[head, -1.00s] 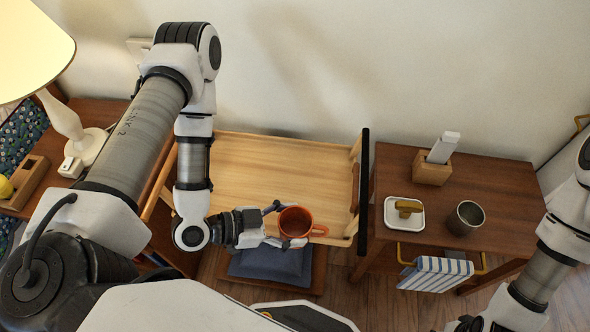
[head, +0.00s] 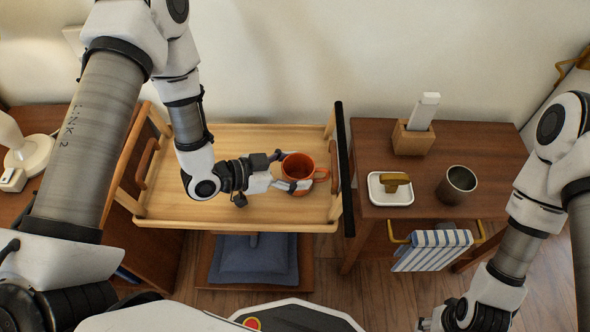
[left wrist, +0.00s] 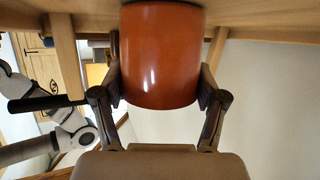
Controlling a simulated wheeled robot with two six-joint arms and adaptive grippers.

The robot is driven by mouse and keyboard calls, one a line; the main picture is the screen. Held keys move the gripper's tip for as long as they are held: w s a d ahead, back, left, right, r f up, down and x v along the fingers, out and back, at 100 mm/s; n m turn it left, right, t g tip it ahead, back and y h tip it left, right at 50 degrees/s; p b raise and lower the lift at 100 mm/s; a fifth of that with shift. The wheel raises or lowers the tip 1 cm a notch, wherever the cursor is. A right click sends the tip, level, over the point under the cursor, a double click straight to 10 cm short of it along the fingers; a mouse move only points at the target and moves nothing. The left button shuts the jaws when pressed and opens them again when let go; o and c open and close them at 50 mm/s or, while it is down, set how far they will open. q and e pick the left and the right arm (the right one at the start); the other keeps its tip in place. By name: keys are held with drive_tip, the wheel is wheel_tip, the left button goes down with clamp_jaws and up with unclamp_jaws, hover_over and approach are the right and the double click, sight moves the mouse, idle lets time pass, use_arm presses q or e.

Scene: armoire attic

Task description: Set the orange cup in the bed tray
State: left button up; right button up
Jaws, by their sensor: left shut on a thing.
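The orange cup (head: 299,168) is upright in the head view, over the right half of the wooden bed tray (head: 240,139). My left gripper (head: 284,172) is shut on the cup's sides, with the handle pointing right. The cup also shows large between the fingers in the left wrist view (left wrist: 161,55). I cannot tell whether its base touches the tray. The tray has raised rims and side handles, and the cup is the only object seen over its floor. My right gripper (head: 440,318) is low at the right, partly cut off, its jaws unclear.
Right of the tray, past a dark upright panel (head: 345,165), a wooden cabinet (head: 480,150) holds a white butter dish (head: 390,188), a metal cup (head: 457,186) and a wooden holder (head: 412,139). A striped towel (head: 432,250) hangs in front. A blue cushion (head: 250,262) lies below.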

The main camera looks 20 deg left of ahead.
use_arm(q)
drive_tip(key=shift+f, duration=0.1)
drive_tip(key=o, duration=1.4)
drive_tip(key=shift+c, duration=0.2)
drive_tip(key=shift+a+r, duration=0.1)
drive_tip(key=shift+r, duration=0.1)
drive_tip(key=p+v, duration=0.4)
drive_tip(key=v, duration=0.7)
drive_tip(key=shift+s+a+p, duration=0.3)
drive_tip(key=shift+p, duration=0.1)
